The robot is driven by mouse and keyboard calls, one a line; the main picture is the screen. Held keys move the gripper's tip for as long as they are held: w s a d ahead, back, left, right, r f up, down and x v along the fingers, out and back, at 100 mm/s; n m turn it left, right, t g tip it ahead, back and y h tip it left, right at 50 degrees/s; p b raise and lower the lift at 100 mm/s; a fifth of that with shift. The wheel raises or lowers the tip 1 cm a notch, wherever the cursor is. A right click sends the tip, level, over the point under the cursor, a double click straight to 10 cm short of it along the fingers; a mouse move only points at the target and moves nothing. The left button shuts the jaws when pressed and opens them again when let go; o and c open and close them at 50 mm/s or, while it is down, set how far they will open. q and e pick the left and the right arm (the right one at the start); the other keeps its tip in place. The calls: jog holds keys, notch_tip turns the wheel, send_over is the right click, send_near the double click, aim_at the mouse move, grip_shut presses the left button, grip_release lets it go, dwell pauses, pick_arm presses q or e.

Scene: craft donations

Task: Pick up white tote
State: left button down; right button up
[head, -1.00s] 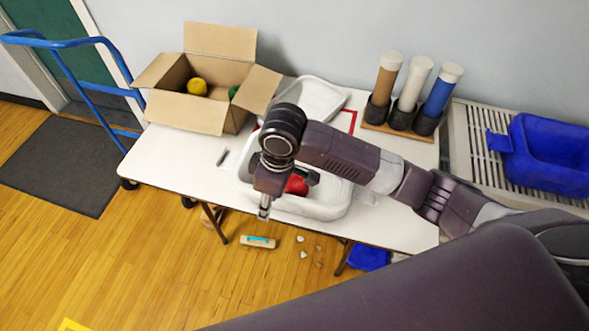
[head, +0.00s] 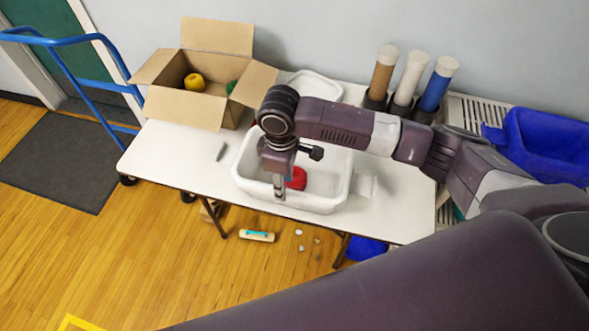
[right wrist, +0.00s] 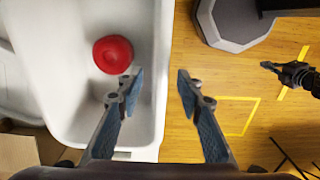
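The white tote (head: 338,190) stands on the white table, its open top facing up. A red round thing (head: 297,178) lies inside it, and it also shows in the right wrist view (right wrist: 112,54). My right gripper (head: 279,191) is at the tote's front wall. In the right wrist view my right gripper (right wrist: 158,82) is open and empty, with one finger over the tote's inside and the other outside, above the floor. The tote's rim (right wrist: 160,75) runs between them; contact cannot be told. A dark gripper-like part, seemingly my left gripper (right wrist: 283,71), shows at the right edge, its opening unclear.
An open cardboard box (head: 185,108) with a yellow ball (head: 194,82) stands at the table's left. A white lid or tray (head: 315,84) lies behind the tote. Tubes (head: 408,80) stand at the back right, near a blue bin (head: 550,155).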

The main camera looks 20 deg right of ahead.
jog(key=shift+s+d+f+p, duration=0.15)
jog(key=shift+f+p, duration=0.2)
jog(key=shift+f, duration=1.5)
grip_shut()
jog(key=shift+r, duration=0.1)
